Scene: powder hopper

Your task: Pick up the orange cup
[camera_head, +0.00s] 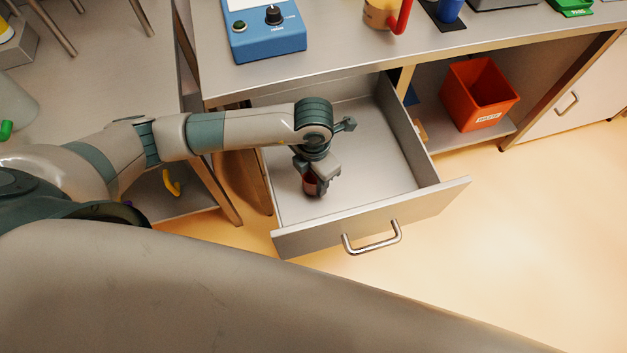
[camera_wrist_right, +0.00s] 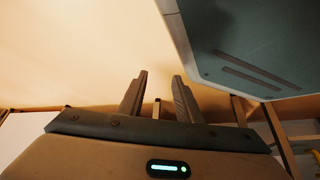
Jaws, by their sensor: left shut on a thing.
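My left gripper (camera_head: 316,188) reaches down into the open drawer, near its left side. It is shut on a small reddish-brown thing (camera_head: 310,186), which looks like the orange cup. The fingers hide much of it, and I cannot tell whether it touches the drawer floor. My right gripper (camera_wrist_right: 160,76) shows in the right wrist view, its two fingers apart and nothing between them.
The grey drawer (camera_head: 371,218) is pulled out under the counter, its floor otherwise bare. An orange bin (camera_head: 478,95) stands on the shelf to its right. On the counter are a blue device (camera_head: 265,42) and a tan vessel with a red handle (camera_head: 380,14).

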